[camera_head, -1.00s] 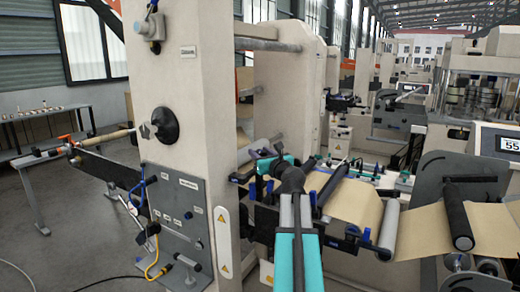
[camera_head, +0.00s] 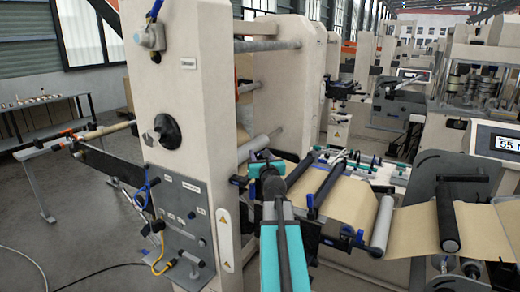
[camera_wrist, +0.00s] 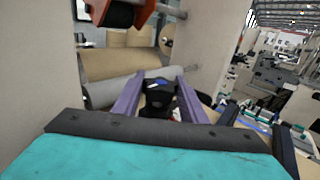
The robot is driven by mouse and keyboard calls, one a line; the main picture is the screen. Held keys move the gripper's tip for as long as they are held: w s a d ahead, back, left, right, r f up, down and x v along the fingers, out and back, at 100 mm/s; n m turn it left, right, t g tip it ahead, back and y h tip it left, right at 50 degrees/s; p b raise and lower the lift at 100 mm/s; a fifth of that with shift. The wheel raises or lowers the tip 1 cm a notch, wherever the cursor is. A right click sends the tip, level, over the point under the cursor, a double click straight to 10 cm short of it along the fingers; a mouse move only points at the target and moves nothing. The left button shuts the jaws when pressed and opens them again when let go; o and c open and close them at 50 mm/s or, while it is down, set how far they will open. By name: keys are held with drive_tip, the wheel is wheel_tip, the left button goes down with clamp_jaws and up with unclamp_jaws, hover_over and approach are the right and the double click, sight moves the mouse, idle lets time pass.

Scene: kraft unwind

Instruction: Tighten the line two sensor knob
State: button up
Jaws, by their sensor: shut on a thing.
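In the wrist view, the two purple fingers of my gripper (camera_wrist: 158,80) close from both sides on a small black knob (camera_wrist: 157,98) with a blue mark on top. I take this to be the line two sensor knob, but no label on it can be read. The knob's lower part and its mount are hidden behind my gripper body. In the head view, my teal and dark arm reaches up to the web rollers beside the beige machine frame (camera_head: 165,90). The fingertips and the knob cannot be made out there.
A grey roller (camera_wrist: 115,90) and a brown paper roll (camera_wrist: 115,63) lie just beyond the gripper. Beige frame walls stand on both sides in the wrist view. In the head view, a brown web (camera_head: 345,200) and a dark roller (camera_head: 448,215) lie to the right.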

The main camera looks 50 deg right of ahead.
drive_tip(key=shift+d+r+m+g+h+p, duration=0.1)
drive_tip(key=shift+r+m+g+h+p, duration=0.3)
drive_tip(key=shift+p, duration=1.15)
drive_tip(key=shift+f, duration=0.15)
drive_tip(key=o, duration=1.1)
drive_tip(key=shift+c, duration=0.2)
drive_tip(key=shift+f, duration=0.1)
drive_tip(key=shift+s, duration=0.1)
